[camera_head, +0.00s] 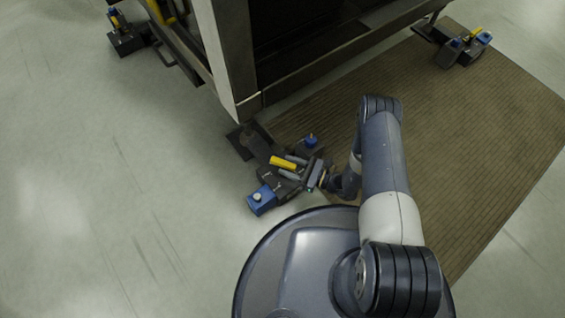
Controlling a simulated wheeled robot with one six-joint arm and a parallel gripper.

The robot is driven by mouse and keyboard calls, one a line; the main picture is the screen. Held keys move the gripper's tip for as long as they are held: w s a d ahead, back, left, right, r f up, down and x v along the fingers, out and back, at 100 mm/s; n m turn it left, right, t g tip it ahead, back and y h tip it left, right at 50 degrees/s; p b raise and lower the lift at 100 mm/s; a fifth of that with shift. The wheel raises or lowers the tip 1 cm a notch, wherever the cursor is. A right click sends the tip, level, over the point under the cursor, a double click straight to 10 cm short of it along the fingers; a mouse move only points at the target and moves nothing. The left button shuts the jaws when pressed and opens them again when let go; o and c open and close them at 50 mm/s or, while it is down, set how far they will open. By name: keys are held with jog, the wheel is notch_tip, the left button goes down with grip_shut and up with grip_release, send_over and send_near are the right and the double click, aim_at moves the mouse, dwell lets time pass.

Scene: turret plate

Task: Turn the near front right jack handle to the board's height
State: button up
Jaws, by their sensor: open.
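The near jack (277,185) sits on the floor by the near corner of the large dark frame, with a blue box (262,200) at its lower left end. Its yellow handle (283,162) lies roughly crosswise in the picture. My gripper (292,168) reaches in from the right at the handle's right end. Its two grey fingers are apart, and I cannot tell whether they touch the handle. A blue knob (310,140) shows just behind. I cannot make out a board or its height mark.
The large frame (236,60) stands above, its corner post close to the jack. Other jacks stand at the far left (125,40) and far right (464,45). A brown ribbed mat (470,130) covers the floor at right. The pale floor (120,200) at left is clear.

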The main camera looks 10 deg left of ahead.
aim_at(282, 163)
jog(key=s+d+p, duration=0.1)
jog(key=d, duration=0.6)
jog(key=shift+s+d+p, duration=0.25)
jog(key=shift+s+p, duration=0.1)
jog(key=shift+s, duration=0.05)
jog(key=w+a+b, duration=0.1)
jog(key=a, duration=0.2)
jog(key=a+b, duration=0.1)
jog(key=a, duration=0.3)
jog(key=w+a+b, duration=0.1)
jog(key=a, duration=0.2)
jog(key=shift+w+a, duration=0.25)
jog(key=shift+w, duration=0.05)
